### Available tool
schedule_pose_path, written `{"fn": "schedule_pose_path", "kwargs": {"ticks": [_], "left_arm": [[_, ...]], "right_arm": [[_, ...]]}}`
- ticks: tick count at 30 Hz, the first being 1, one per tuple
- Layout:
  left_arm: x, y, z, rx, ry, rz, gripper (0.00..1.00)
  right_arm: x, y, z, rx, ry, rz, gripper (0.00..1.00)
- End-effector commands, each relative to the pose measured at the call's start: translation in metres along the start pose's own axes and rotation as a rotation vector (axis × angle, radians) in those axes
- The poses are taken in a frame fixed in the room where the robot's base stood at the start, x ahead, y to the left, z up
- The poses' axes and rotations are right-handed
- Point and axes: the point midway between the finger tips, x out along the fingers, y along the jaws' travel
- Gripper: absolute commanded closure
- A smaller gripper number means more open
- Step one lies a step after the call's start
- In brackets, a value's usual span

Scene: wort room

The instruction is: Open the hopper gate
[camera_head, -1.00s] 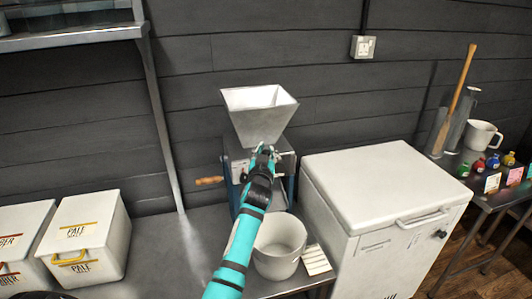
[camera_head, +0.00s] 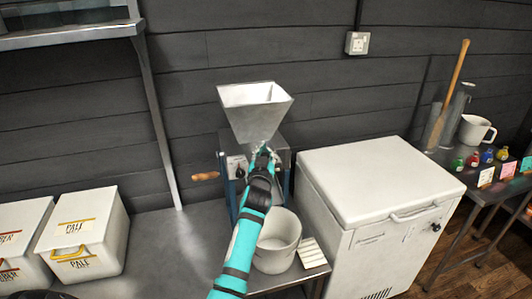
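The hopper (camera_head: 254,111) is a pale metal funnel, wide at the top, standing on the mill (camera_head: 232,160) against the dark wall. A crank with a wooden handle (camera_head: 205,176) sticks out to the left of the mill. My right gripper is not in view.
A white bucket (camera_head: 277,252) stands below my forearm, beside a small white slatted block (camera_head: 313,253). A white chest (camera_head: 380,184) stands close on the right. Lidded white bins (camera_head: 101,262) stand at left. The bench between bins and mill is clear.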

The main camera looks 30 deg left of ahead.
Motion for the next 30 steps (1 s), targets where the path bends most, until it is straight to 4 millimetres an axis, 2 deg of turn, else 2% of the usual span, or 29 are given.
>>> {"fn": "schedule_pose_path", "kwargs": {"ticks": [1, 11, 16, 19, 22, 26, 30], "left_arm": [[-0.002, -0.002, 0.01, 0.001, -0.02, -0.005, 0.94], [-0.001, -0.002, 0.008, 0.0, -0.015, -0.004, 0.52], [-0.001, -0.001, 0.006, 0.0, -0.012, -0.003, 0.52], [-0.002, -0.001, 0.006, 0.0, -0.011, -0.002, 0.52], [-0.009, 0.0, 0.006, -0.001, -0.01, -0.001, 0.52], [-0.03, -0.001, 0.007, 0.0, -0.013, -0.002, 0.52], [-0.062, -0.002, 0.007, -0.002, -0.014, -0.003, 0.52]], "right_arm": [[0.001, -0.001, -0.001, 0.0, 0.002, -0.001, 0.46], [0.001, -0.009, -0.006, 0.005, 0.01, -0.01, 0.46], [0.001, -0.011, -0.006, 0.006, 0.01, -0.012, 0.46], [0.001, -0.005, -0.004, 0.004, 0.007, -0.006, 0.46], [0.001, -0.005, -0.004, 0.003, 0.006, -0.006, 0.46], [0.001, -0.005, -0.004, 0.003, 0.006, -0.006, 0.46], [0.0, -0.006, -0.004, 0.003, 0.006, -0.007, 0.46]]}}
